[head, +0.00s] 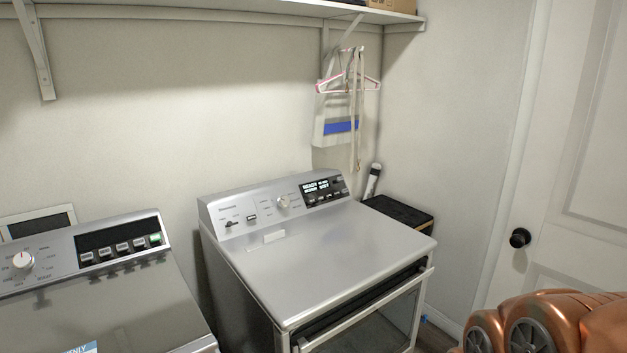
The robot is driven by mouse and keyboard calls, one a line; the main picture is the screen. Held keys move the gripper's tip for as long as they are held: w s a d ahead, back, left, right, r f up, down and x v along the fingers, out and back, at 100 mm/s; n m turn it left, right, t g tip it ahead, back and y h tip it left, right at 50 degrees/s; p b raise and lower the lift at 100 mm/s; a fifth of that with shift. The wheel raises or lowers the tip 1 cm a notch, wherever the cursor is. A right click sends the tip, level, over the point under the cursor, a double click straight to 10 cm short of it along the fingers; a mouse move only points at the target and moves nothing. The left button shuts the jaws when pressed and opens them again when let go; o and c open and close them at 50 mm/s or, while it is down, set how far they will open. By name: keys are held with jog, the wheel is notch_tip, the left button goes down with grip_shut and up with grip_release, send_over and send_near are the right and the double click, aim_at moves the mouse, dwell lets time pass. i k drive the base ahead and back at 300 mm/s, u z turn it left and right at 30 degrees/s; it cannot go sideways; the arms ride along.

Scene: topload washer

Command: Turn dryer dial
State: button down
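The dryer (340,252) is the silver front-door machine in the middle of the head view. Its dial (283,202) is a small light round knob near the middle of the slanted control panel (215,212) at the back of its top. The dial's pointer is too small to read. A dark display with buttons (323,189) is to the right of the dial. My gripper is not in view. Only a copper-coloured part of my arm shows at the bottom right, apart from the dryer.
The washer (100,310), with its own white dial (22,260), stands left of the dryer. A shelf (250,8) runs above. Hangers (348,85) hang behind the dryer's right side. A door (570,170) with a black knob (520,238) is at right. The dryer's top is clear.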

aim_at(283, 201)
jog(key=z, duration=0.35)
jog(key=k, duration=0.5)
jog(key=z, duration=0.4)
jog(key=i, duration=1.45)
jog(key=u, duration=1.6)
jog(key=i, duration=0.9)
jog(key=u, duration=0.85)
